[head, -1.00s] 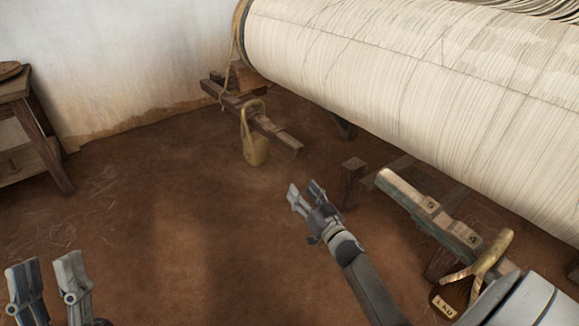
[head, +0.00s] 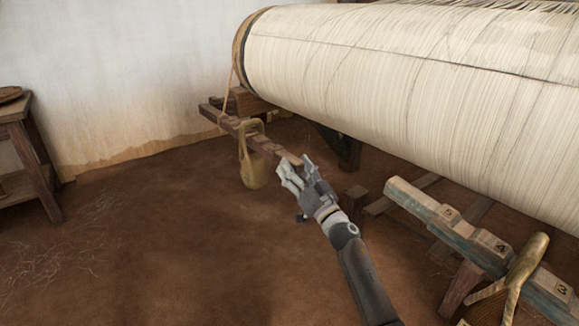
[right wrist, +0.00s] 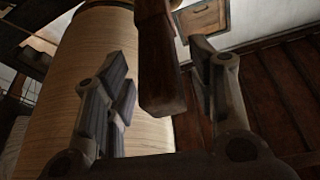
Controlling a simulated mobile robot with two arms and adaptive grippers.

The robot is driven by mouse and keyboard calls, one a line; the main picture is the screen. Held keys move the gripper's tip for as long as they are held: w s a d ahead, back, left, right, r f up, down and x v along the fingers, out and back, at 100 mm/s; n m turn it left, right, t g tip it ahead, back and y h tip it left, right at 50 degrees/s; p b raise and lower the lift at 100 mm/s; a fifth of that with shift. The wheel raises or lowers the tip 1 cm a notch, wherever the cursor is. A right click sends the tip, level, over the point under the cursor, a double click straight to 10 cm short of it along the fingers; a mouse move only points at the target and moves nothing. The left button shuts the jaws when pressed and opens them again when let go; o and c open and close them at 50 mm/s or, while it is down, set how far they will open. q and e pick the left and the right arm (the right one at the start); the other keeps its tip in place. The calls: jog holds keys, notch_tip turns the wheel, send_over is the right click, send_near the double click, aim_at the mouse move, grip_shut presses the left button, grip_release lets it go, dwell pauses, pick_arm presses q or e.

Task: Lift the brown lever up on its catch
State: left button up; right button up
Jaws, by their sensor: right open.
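The brown lever (head: 222,119) is a dark wooden bar that slants out from below the left end of the big warp roller in the head view. A tan weight (head: 254,172) hangs from it by a loop. My right gripper (head: 296,166) is open at the lever's near end. In the right wrist view the lever's squared end (right wrist: 160,85) stands between the two spread fingers, apart from both. I cannot make out the catch for certain. My left gripper is not in view.
The cream warp roller (head: 400,95) fills the upper right. A pale notched beam (head: 425,205) with numbered steps and a tan looped handle (head: 525,262) are at lower right. A wooden table (head: 22,110) stands at the left. The earth floor between is clear.

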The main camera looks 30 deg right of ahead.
aim_at(282, 151)
jog(key=shift+b+x, duration=0.3)
jog(key=shift+x, duration=1.25)
jog(key=shift+c, duration=0.4)
grip_shut()
